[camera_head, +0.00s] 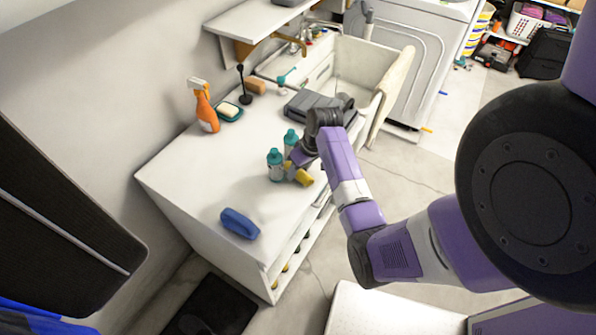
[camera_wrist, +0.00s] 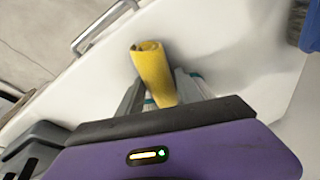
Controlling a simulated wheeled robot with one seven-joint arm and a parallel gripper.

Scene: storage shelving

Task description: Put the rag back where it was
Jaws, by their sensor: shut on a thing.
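The rag is a small yellow roll (camera_wrist: 152,72) standing out from between my fingers in the wrist view. My gripper (camera_wrist: 160,100) is shut on it. In the head view the yellow rag (camera_head: 303,178) shows at the end of my arm, over the white counter (camera_head: 185,175) close to its front edge. My gripper (camera_head: 297,168) is partly hidden there by my wrist and the bottles. I cannot tell whether the rag touches the counter top.
Two teal-capped bottles (camera_head: 275,165) stand right beside my gripper. An orange spray bottle (camera_head: 204,108), a soap dish (camera_head: 229,112) and a grey case (camera_head: 310,104) stand farther back, near the sink (camera_head: 345,65). The counter's near middle is clear.

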